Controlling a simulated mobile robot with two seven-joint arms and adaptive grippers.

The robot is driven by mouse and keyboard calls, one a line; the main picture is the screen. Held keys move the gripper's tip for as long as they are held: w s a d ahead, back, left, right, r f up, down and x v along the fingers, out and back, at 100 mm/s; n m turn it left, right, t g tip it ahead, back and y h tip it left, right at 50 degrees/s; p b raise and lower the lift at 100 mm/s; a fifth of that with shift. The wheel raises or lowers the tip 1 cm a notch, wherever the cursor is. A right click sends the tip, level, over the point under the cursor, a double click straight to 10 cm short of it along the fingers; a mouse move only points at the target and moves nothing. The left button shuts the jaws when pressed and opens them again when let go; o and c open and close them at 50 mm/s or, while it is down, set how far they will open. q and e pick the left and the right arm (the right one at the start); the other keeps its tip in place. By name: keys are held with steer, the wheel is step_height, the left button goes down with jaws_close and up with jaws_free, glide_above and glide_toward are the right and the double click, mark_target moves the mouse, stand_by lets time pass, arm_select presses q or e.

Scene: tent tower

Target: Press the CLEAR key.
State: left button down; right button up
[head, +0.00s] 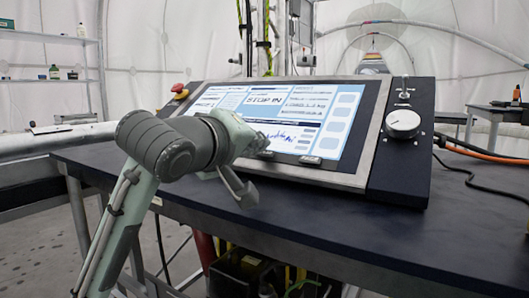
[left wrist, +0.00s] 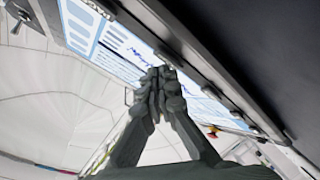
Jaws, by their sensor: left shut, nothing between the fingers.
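The console (head: 376,135) stands tilted on the dark table, with a lit touch screen (head: 331,122) in its grey frame. Small bar-shaped keys sit on the lower frame, one of them a grey key (head: 310,160) right of my gripper. I cannot read a CLEAR label on any key. My left gripper (head: 264,143) is in front of the screen's lower edge and hides part of it. In the left wrist view its fingertips (left wrist: 160,78) are together and empty, close to the screen's lower edge. I cannot tell whether they touch. My right gripper is not in view.
A white knob (head: 403,124) and a small switch are on the console's dark right side. A red button (head: 178,88) is at its left end. The dark table (head: 330,222) is bare in front. A black cable (head: 470,180) lies at the right.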

arm_select(q)
steer(key=shift+w+d+f, duration=0.1)
steer(key=shift+w+f, duration=0.05)
steer(key=shift+f, duration=0.1)
stand_by(0.5)
stand_by(0.3)
steer(key=shift+s+a+r+p, duration=0.3)
steer(key=shift+r+p, duration=0.3)
steer(key=shift+p, duration=0.3)
steer(key=shift+r, duration=0.1)
steer(key=r+p, duration=0.1)
steer(key=s+a+r+p, duration=0.1)
steer(key=p, duration=0.1)
steer(key=s+r+p, duration=0.1)
steer(key=r, duration=0.1)
steer(key=shift+s+a+p, duration=0.25)
steer(key=shift+p, duration=0.15)
steer(key=shift+f, duration=0.1)
